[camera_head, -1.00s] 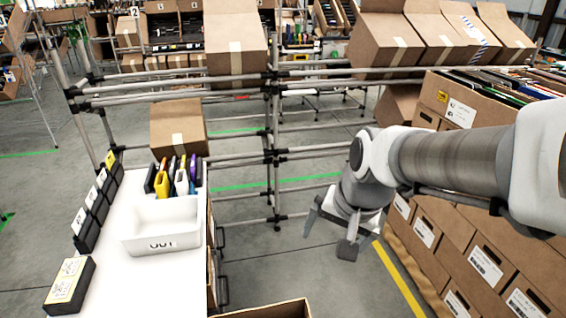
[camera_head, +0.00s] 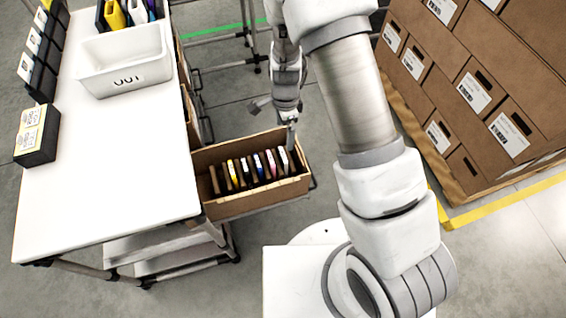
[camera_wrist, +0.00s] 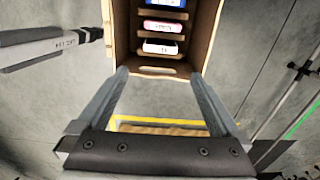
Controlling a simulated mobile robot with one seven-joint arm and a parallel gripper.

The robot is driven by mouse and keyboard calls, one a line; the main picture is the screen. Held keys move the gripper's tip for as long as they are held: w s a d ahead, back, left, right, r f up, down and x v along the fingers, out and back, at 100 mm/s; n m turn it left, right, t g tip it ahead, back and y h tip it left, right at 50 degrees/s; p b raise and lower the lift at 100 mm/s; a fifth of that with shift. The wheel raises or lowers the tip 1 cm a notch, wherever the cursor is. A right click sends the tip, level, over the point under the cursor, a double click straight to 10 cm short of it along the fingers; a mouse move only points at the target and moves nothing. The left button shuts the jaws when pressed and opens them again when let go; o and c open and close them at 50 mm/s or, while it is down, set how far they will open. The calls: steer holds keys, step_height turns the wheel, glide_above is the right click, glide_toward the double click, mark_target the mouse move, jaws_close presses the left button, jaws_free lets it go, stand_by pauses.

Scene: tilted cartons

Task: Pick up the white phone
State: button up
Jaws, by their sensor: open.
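The white phone (camera_head: 283,159) stands on edge in an open brown carton (camera_head: 232,207), at the right end of a row of phones. In the wrist view the white phone (camera_wrist: 160,47) is the nearest of the phones, with a pink one (camera_wrist: 164,27) just beyond it. My gripper (camera_head: 272,126) is open and empty above the carton's back right part. In the wrist view the fingertips (camera_wrist: 159,73) lie either side of the carton's near end, short of the white phone and apart from it.
Wooden dividers separate the phones. A white table (camera_head: 110,170) with a white bin (camera_head: 126,82) and a black box (camera_head: 37,134) stands left of the carton. Stacked cartons (camera_head: 470,90) stand on the right. Floor shows between them.

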mark_target(283, 162)
step_height(283, 162, down, 12)
steer(key=b, duration=0.4)
steer(key=shift+f, duration=0.2)
steer(key=shift+a+f+b, duration=0.15)
steer(key=shift+f+b, duration=0.45)
steer(key=shift+f, duration=0.85)
steer(key=shift+a+f+b, duration=0.1)
steer(key=shift+f+b, duration=0.5)
steer(key=shift+f, duration=0.85)
steer(key=shift+c, duration=0.3)
steer(key=shift+r, duration=0.1)
steer(key=c, duration=0.9)
